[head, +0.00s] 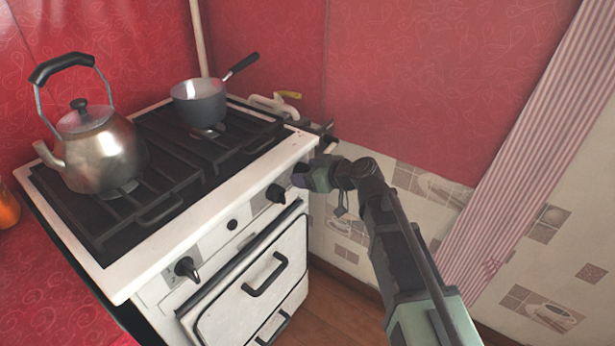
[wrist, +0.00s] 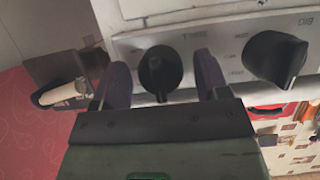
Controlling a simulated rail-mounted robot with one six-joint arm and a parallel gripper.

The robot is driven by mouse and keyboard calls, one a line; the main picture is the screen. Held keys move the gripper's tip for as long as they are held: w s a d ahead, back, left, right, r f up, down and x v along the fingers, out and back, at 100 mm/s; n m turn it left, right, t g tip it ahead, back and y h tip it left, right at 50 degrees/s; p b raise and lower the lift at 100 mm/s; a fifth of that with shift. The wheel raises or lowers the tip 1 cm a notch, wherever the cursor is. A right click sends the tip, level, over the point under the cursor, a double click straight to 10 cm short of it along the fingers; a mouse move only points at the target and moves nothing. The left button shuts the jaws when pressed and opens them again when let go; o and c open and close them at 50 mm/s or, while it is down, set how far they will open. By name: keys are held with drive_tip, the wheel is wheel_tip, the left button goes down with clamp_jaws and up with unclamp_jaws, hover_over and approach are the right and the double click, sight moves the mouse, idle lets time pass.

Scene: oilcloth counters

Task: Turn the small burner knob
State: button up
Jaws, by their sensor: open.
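The small burner knob (wrist: 160,72) is black and round with a raised grip bar, on the stove's pale control panel, near an upside-down "SMALL" label in the wrist view. My gripper (wrist: 162,80) is open, with one purple finger on each side of this knob; whether either finger touches it I cannot tell. The larger knob, marked "BIG" (wrist: 275,60), sits to the right. In the head view my gripper (head: 304,176) is at the right end of the stove front and hides the small knob. The neighbouring black knob (head: 277,193) shows just left of it.
The white stove (head: 130,285) carries a metal kettle (head: 98,150) and a grey saucepan (head: 199,103) on black grates. Another knob (head: 186,268) is at the front left. Oven door handles (head: 264,275) stick out below. The tiled wall (head: 345,235) is close on the right.

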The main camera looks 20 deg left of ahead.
drive_tip(key=c, duration=0.9)
drive_tip(key=m+g+b, duration=0.1)
drive_tip(key=m+g, duration=0.1)
drive_tip(key=m, duration=0.1)
drive_tip(key=shift+w+d+f+y, duration=0.1)
drive_tip(key=shift+f+y, duration=0.05)
drive_tip(key=shift+y, duration=0.25)
drive_tip(key=m+g+y+b, duration=0.1)
drive_tip(key=m+g, duration=0.1)
drive_tip(key=m, duration=0.1)
drive_tip(key=shift+f+m+b, duration=0.1)
drive_tip(key=shift+m+b, duration=0.2)
drive_tip(key=m+g+y+b, duration=0.1)
drive_tip(key=m+y+b, duration=0.1)
drive_tip(key=m, duration=0.2)
drive_tip(key=shift+b, duration=0.4)
drive_tip(key=shift+m+y+b, duration=0.5)
drive_tip(key=shift+m+b, duration=0.25)
drive_tip(key=shift+m, duration=0.55)
drive_tip(key=shift+w, duration=0.1)
